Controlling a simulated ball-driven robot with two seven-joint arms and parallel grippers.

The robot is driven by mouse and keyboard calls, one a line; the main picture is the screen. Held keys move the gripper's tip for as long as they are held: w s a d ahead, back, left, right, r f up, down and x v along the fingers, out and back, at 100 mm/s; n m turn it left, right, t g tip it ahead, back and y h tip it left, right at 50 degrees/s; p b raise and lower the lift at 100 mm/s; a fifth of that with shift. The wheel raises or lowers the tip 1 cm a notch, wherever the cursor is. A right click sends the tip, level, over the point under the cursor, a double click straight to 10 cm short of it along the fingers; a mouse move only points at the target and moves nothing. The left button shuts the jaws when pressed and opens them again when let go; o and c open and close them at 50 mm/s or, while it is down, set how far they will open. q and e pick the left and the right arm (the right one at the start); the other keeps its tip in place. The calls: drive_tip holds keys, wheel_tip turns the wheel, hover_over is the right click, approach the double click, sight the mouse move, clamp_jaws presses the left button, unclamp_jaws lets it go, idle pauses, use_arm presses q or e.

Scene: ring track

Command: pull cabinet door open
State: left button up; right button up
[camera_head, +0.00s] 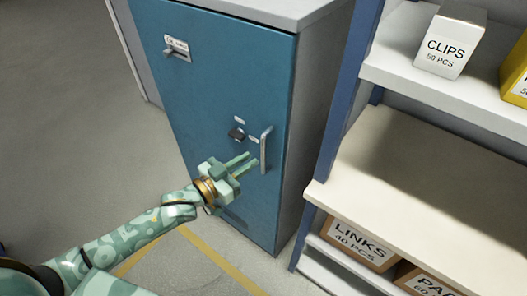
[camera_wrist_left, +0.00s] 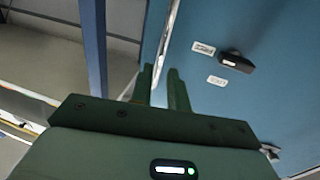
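The cabinet (camera_head: 311,105) is grey with a blue door (camera_head: 215,85), which looks closed. A silver vertical bar handle (camera_head: 266,150) is near the door's right edge. My left gripper (camera_head: 252,159) is in front of the door, its two fingers parted and their tips just left of the handle's lower half. I cannot tell whether they touch it. A dark latch knob (camera_head: 237,134) sits left of the handle. My right gripper is not in view.
A shelf unit (camera_head: 430,185) with a blue post (camera_head: 345,100) stands close on the cabinet's right. It holds a white CLIPS box (camera_head: 450,45), a yellow box (camera_head: 516,78) and a LINKS carton (camera_head: 358,240). The floor (camera_head: 60,110) to the left is clear.

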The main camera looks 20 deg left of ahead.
sight(263, 151)
use_arm(q)
drive_tip(key=x, duration=0.6)
drive_tip(key=shift+w+b, duration=0.15)
drive_tip(key=shift+b, duration=0.25)
clamp_jaws()
